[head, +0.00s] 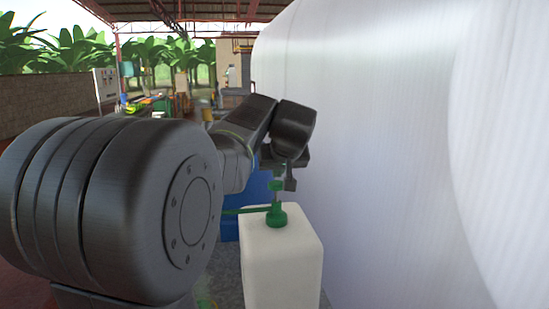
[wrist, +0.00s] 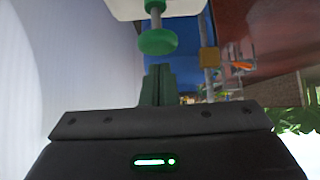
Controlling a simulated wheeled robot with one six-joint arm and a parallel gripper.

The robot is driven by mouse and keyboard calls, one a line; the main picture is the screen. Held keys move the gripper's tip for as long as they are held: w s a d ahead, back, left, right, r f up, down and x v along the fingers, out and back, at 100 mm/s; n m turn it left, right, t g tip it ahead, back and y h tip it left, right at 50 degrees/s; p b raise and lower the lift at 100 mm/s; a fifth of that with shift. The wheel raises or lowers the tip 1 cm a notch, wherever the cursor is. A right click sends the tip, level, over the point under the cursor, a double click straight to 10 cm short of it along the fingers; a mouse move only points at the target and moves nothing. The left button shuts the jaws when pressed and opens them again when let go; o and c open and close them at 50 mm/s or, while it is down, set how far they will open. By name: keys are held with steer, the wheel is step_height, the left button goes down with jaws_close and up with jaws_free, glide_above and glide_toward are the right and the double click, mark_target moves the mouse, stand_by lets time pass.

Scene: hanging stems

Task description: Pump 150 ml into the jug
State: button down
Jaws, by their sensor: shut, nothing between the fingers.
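A white canister (head: 282,265) stands below my arm in the head view, with a green pump (head: 277,214) on its top. A thin green spout points left from the pump. My gripper (head: 290,184) is at the pump's head, pointing down. In the wrist view the round green pump head (wrist: 158,41) shows just beyond the fingertips of my gripper (wrist: 158,68), with a narrow gap in the picture. The fingers are shut together with nothing between them. I cannot tell whether they touch the pump. I cannot make out a jug in either view.
A large pale, ribbed wall-like surface (head: 390,150) fills the right side, close to the canister. A blue object (head: 230,228) stands behind the canister. A low brick wall (head: 45,103) and cluttered stands lie further back on the left.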

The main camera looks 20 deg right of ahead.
mark_target(278, 188)
steer(key=shift+f, duration=0.75)
steer(key=shift+s+f+b, duration=0.1)
steer(key=shift+f+b, duration=1)
steer(key=shift+f, duration=0.75)
step_height(278, 188, up, 5)
steer(key=p, duration=0.3)
steer(key=shift+a+f, duration=0.1)
steer(key=shift+f, duration=0.1)
steer(key=v, duration=1)
steer(key=shift+r, duration=0.1)
